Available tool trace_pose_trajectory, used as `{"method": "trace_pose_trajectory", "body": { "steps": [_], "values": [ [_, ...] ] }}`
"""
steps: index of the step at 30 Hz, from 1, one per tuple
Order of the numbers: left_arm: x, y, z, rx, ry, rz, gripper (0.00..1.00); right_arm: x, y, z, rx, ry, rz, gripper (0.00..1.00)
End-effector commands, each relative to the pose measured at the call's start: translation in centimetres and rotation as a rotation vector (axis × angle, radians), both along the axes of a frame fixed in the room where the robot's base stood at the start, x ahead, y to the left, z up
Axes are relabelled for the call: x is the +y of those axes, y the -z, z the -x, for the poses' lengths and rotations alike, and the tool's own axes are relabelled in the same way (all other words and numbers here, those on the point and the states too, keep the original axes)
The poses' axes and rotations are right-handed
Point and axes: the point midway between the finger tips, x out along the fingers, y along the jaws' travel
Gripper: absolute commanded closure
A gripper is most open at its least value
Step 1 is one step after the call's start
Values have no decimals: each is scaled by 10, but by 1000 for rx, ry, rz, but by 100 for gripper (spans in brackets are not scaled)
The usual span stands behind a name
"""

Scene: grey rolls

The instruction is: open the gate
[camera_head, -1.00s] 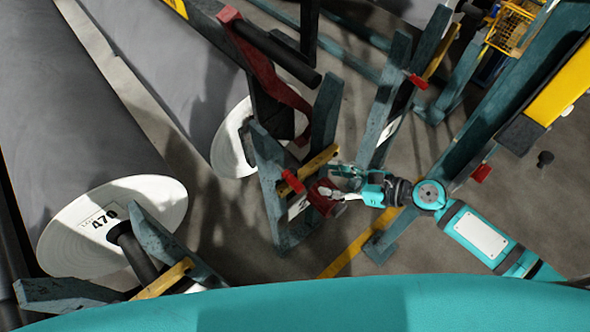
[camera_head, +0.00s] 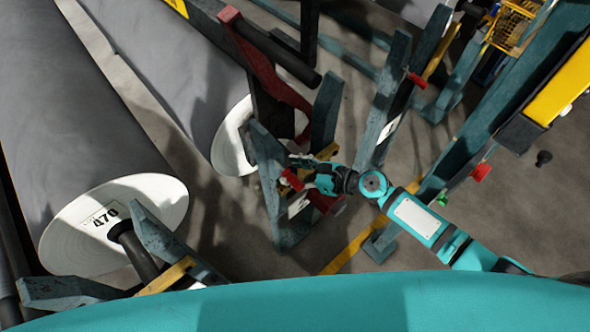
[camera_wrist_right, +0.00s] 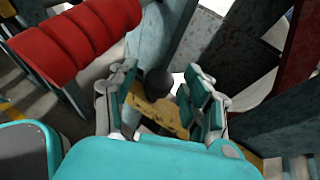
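A teal upright stand (camera_head: 270,170) carries a short yellow bar (camera_head: 327,152), which may be the gate. In the right wrist view the yellow bar (camera_wrist_right: 160,112) lies just ahead, with a dark round knob (camera_wrist_right: 158,82) at it. My right gripper (camera_head: 303,168) is over the stand beside the bar. In the wrist view my right gripper (camera_wrist_right: 160,80) is open, its two fingers apart on either side of the knob, with no clear contact. Most of the bar is hidden behind the fingers and stand. My left gripper is out of view.
A red ribbed cylinder (camera_wrist_right: 75,40) is close to my right gripper's left. Large grey rolls (camera_head: 65,110) with white ends fill the left. Another teal stand (camera_head: 385,100) is to the right. Open grey floor (camera_head: 530,215) lies at the right.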

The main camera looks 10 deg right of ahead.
Motion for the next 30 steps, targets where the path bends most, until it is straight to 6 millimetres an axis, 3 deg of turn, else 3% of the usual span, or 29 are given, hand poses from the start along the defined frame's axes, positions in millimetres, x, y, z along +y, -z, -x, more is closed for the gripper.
{"method": "trace_pose_trajectory", "body": {
  "steps": [1,11,23,30],
  "values": [
    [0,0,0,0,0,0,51,0,0,0,0,0,0,59],
    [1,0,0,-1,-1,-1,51,0,0,0,0,0,0,100],
    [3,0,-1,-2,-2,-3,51,-1,-2,0,9,0,-12,100],
    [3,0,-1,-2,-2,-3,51,-7,-18,-5,68,1,-95,100]
  ]
}}
